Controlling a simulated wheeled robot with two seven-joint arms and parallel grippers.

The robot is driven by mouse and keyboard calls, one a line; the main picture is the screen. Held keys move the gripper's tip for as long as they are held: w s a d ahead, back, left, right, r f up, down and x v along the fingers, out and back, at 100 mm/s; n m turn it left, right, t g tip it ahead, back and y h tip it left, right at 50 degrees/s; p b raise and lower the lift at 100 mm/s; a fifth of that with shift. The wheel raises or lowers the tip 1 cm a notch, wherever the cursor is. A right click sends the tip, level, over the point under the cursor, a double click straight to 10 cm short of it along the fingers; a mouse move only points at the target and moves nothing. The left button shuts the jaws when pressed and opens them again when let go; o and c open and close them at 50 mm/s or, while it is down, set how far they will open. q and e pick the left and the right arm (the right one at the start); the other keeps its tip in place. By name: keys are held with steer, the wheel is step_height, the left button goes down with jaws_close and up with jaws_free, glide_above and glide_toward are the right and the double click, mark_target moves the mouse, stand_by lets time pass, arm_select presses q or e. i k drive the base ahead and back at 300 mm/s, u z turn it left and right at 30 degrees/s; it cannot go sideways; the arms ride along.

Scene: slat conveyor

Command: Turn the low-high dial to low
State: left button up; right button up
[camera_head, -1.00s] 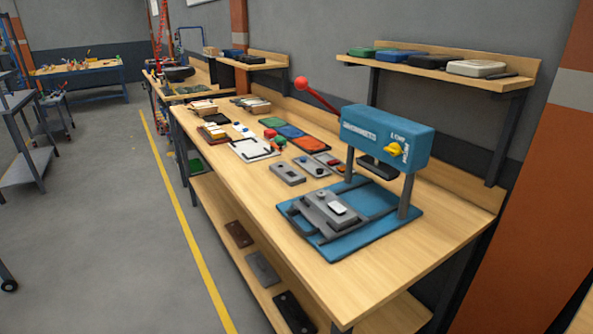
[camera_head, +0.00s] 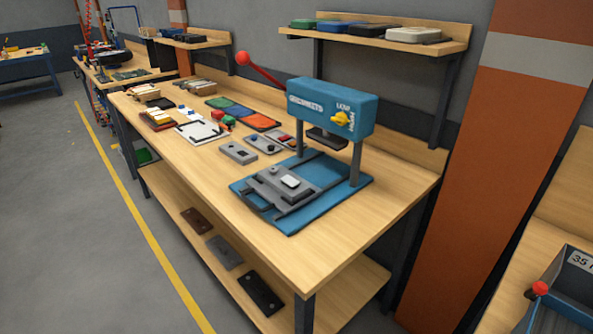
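The low-high dial is a yellow knob (camera_head: 341,119) on the front face of the blue press head (camera_head: 310,98), at its right end. Small white lettering stands above and to the right of the knob. The lettering and the exact setting are too small to read for certain. The press head rests on dark posts above a blue base plate (camera_head: 345,188) on the wooden workbench (camera_head: 330,235). A lever with a red ball (camera_head: 242,58) rises from the head's left side. Neither of my grippers is in view.
A grey fixture (camera_head: 270,190) sits on the base plate. Coloured trays (camera_head: 245,113) and small parts lie farther back on the bench. A shelf (camera_head: 380,38) hangs behind the press. An orange pillar (camera_head: 490,150) stands at right, beside another bench. The floor (camera_head: 60,220) at left is clear.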

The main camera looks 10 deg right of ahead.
mark_target(341, 119)
steer(key=u, duration=1.1)
steer(key=i, duration=2.5)
steer(key=z, duration=3.05)
